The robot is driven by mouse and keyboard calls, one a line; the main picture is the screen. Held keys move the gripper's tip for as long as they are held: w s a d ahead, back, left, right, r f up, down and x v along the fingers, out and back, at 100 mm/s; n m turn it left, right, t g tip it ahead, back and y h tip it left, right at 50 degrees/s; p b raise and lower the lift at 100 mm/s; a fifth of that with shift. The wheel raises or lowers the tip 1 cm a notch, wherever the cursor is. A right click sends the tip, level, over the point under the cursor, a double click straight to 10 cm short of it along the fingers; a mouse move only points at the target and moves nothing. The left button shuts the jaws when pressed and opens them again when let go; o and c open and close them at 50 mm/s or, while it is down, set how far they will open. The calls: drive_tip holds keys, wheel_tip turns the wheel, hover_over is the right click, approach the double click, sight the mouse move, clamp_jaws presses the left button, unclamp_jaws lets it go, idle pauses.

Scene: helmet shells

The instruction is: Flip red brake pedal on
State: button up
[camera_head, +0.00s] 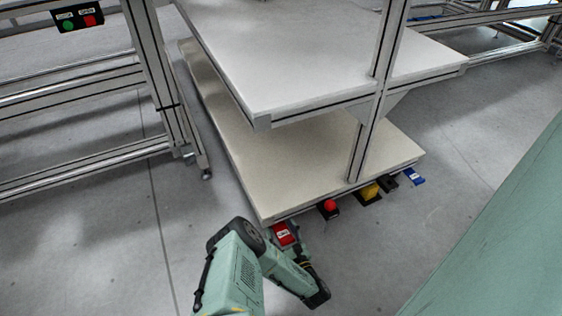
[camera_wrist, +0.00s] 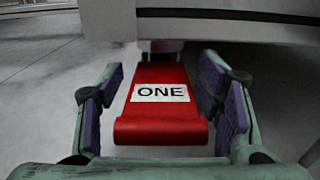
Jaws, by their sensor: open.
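The red brake pedal (camera_wrist: 160,122) fills the middle of the wrist view and bears a white label reading "ONE". My gripper (camera_wrist: 166,110) is open, with one finger pad at each side of the pedal and a visible gap on both sides. In the head view the red pedal (camera_head: 283,234) is at the near lower edge of the shelf unit, beside the end of my arm. My gripper's fingertips are hidden there behind my arm. I cannot tell the pedal's on or off state for sure.
The lower shelf (camera_head: 300,165) stands just above the pedal. Along its edge are a red knob (camera_head: 330,206), a yellow block (camera_head: 370,191), a black piece (camera_head: 389,184) and a blue pedal (camera_head: 413,177). A box with green and red buttons (camera_head: 78,18) hangs at upper left. Floor is clear in front.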

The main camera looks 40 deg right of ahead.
clamp_jaws()
idle(0.8)
drive_tip(key=shift+d, duration=0.1)
idle(0.4)
